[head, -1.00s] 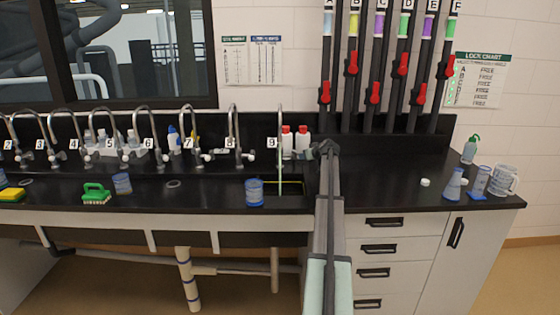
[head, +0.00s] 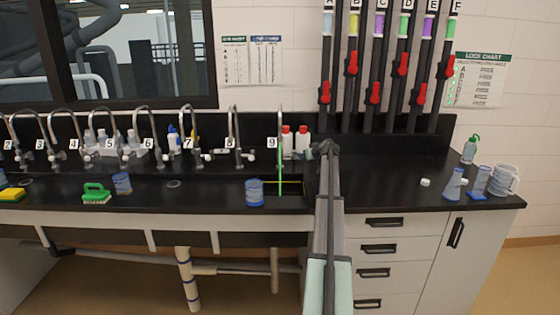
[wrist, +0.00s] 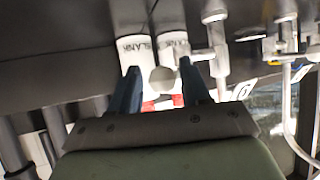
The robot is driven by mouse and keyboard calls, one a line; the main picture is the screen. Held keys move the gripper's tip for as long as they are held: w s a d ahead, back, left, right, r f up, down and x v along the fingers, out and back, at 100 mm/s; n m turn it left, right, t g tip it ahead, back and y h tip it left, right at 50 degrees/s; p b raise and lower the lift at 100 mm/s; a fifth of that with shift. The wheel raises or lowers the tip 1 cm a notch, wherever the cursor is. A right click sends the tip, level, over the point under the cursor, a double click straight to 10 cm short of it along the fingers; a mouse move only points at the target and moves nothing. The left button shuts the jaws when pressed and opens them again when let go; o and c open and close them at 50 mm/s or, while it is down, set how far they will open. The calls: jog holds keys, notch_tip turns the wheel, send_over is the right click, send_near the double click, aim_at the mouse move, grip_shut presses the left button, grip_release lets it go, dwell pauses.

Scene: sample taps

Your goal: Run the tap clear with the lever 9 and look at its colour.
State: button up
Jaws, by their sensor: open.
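Tap 9 (head: 280,125) is the tall thin spout beside the 9 label, and a bright green stream (head: 280,175) falls from it into the dark sink (head: 292,202). In the wrist view my gripper (wrist: 160,70) is open, its two dark blue fingers apart. A pale round knob (wrist: 162,80) shows between them; I cannot tell if it belongs to lever 9 or if the fingers touch it. In the head view my arm reaches to the right of tap 9, and its end hides the gripper and whatever is behind it.
Two red-capped white bottles (head: 302,141) stand behind tap 9, labelled BLANK in the wrist view (wrist: 135,52). A blue-marked beaker (head: 254,192) stands left of the stream. Vertical pipes with red levers (head: 403,65) rise at right. Beakers and a jug (head: 504,180) stand at the right end.

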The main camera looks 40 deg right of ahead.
jog(key=w+a, duration=0.2)
jog(key=a, duration=0.4)
jog(key=shift+w, duration=0.2)
jog(key=shift+s+d, duration=0.1)
jog(key=shift+d, duration=0.05)
jog(key=v, duration=0.7)
dwell(0.6)
dwell(0.3)
